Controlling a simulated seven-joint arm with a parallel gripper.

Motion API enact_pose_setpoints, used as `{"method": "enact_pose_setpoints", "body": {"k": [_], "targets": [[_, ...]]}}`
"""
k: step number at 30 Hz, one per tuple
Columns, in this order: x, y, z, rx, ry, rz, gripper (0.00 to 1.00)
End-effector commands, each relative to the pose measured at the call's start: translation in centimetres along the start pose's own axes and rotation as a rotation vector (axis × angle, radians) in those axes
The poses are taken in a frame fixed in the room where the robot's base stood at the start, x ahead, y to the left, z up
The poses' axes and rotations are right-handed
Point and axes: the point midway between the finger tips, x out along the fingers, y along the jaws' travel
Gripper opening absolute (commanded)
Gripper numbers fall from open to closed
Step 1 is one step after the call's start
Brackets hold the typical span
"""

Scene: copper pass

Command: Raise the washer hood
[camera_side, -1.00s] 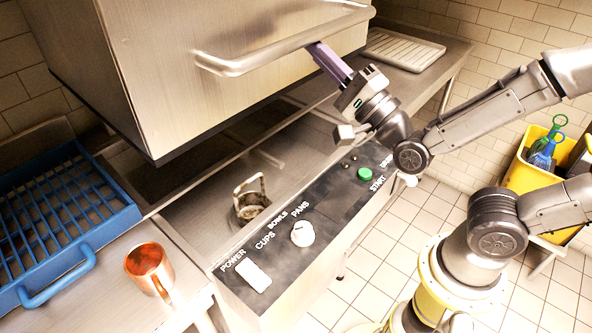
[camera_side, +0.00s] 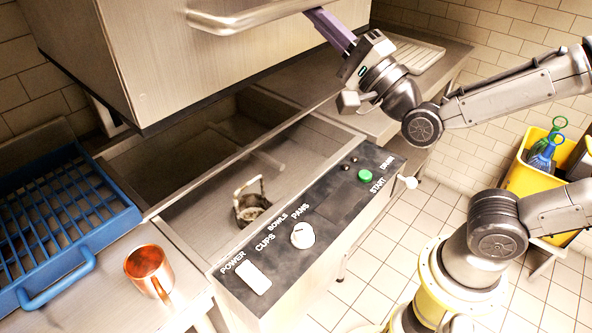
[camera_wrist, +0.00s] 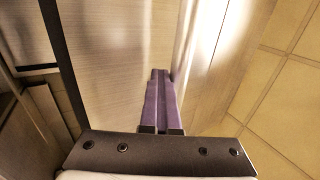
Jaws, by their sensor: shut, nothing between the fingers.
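The washer hood (camera_side: 165,62) is a big brushed-metal box, held up above the washer's open basin (camera_side: 205,150). Its bar handle (camera_side: 255,14) runs along the front face. My gripper (camera_side: 318,18) has purple fingers, pointing up at the handle's underside near its right part. The fingers are shut with nothing between them. In the wrist view the shut fingers (camera_wrist: 161,88) lie just left of the bright handle (camera_wrist: 200,50), close to the hood face (camera_wrist: 115,50). I cannot tell for sure whether they touch it.
The control panel (camera_side: 315,215) runs along the front. A blue rack (camera_side: 60,225) and copper mug (camera_side: 149,270) stand at left. A pale tray (camera_side: 415,52) lies at back right, and a yellow bin (camera_side: 525,175) stands at right.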

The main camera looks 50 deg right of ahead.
Motion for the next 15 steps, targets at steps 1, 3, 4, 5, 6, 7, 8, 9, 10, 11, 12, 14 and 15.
{"method": "enact_pose_setpoints", "body": {"k": [1, 3, 4, 5, 6, 7, 8, 9, 10, 11, 12, 14, 15], "targets": [[0.1, -0.4, 0.0, 0.001, 0.001, -0.009, 0.00], [0.1, -0.5, 0.0, 0.001, 0.001, -0.009, 0.00], [0.2, -0.6, 0.0, 0.002, 0.001, -0.009, 0.00], [0.3, -0.7, 0.0, 0.002, 0.001, -0.010, 0.00], [0.4, -1.0, 0.0, 0.002, 0.001, -0.010, 0.00], [0.5, -1.2, 0.0, 0.002, 0.001, -0.010, 0.00], [0.6, -1.4, 0.0, 0.002, 0.001, -0.011, 0.00], [0.8, -1.6, 0.0, 0.002, 0.001, -0.011, 0.00], [0.8, -1.8, 0.0, 0.002, 0.001, -0.011, 0.00], [1.0, -2.0, 0.0, 0.002, 0.001, -0.011, 0.00], [1.1, -2.3, 0.0, 0.001, 0.001, -0.011, 0.00], [1.3, -2.6, 0.0, 0.001, 0.001, -0.010, 0.00], [1.4, -2.9, 0.0, 0.001, 0.001, -0.011, 0.00]]}}
